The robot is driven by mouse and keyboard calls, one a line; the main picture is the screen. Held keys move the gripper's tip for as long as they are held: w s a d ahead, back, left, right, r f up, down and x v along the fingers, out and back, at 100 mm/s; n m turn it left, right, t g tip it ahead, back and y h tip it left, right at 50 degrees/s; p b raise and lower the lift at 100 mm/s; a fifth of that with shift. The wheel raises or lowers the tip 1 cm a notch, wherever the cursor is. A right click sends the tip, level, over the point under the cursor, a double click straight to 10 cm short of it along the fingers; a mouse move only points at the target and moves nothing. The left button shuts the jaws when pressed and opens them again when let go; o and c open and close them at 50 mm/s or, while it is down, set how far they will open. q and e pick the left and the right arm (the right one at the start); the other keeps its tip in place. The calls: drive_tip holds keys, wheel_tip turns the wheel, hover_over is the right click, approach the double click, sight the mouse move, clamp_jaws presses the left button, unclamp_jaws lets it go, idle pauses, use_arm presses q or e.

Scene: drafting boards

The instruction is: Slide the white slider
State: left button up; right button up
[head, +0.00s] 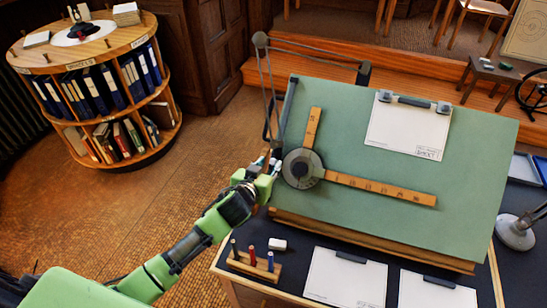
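A green drafting board (400,190) stands tilted on a dark desk. A drafting head with a round grey dial (302,169) and two orange-brown rulers (380,189) lies on it, near its left edge. My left gripper (270,174), on a green arm from the lower left, is at the board's left edge, just left of the dial. A small pale patch shows by its fingertips; I cannot tell whether it is the white slider. The fingers are too small and overlapped to show whether they are open or shut. My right gripper is not in view.
A linkage arm (262,80) rises behind the board's left side. A clipped white sheet (408,128) is on the board. A pen stand (252,266), a white block (278,244) and clipboards (345,280) lie in front. A lamp base (514,232) is at right.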

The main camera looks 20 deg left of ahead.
sight(273, 159)
use_arm(q)
drive_tip(key=x, duration=0.3)
drive_tip(key=shift+w, duration=0.15)
drive_tip(key=shift+x, duration=0.85)
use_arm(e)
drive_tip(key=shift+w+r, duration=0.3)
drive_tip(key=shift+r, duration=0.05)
